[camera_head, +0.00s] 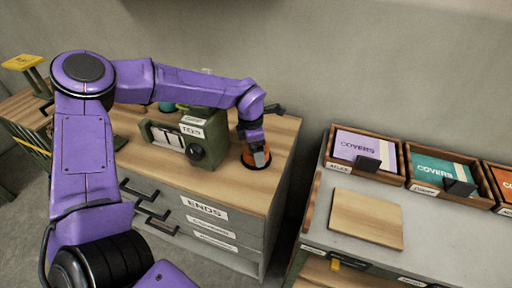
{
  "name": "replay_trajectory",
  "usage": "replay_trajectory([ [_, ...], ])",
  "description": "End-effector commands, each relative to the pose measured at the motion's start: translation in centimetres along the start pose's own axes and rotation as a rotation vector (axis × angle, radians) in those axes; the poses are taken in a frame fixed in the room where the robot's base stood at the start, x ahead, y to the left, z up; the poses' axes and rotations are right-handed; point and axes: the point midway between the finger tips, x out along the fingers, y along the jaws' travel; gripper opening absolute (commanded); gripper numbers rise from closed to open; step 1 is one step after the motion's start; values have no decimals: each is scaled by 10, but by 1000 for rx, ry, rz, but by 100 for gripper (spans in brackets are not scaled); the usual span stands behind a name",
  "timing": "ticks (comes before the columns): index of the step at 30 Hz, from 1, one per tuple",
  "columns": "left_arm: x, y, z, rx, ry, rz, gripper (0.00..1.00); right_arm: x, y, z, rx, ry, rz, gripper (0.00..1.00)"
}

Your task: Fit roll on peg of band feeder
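The green band feeder (218,128) stands on the wooden top of the left cabinet, with a label on its upper face and a dark round knob on its front. An orange roll (262,157) with a dark lower edge is just right of the feeder, apart from its body. My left gripper (254,143) points down directly over the orange roll, at or touching it. Its fingers are too small and dark to show whether they are closed on it. I cannot make out the feeder's peg; my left forearm and wrist cover part of the feeder's back. My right gripper is out of view.
The cabinet (205,210) below has a drawer labelled ENDS. On the right, a grey bench (450,235) holds a wooden board (367,219) and trays of covers (362,172). A gap separates cabinet and bench. A yellow-topped stand (22,62) is far left.

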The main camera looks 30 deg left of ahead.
Motion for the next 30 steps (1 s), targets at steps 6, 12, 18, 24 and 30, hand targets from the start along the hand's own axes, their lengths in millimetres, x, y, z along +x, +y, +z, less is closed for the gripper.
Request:
replay_trajectory([
  [6, 2, 0, 0, 0, 0, 0, 58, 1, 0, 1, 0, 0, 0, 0],
  [12, 6, 0, -1, 0, 0, -1, 100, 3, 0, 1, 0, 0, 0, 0],
  [18, 6, 0, -1, 0, 0, 0, 100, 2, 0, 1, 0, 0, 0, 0],
  [24, -16, 1, 1, -1, -4, 3, 100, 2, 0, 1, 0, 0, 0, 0],
  [30, -69, 1, 1, 0, -5, 4, 100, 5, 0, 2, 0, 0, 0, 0],
])
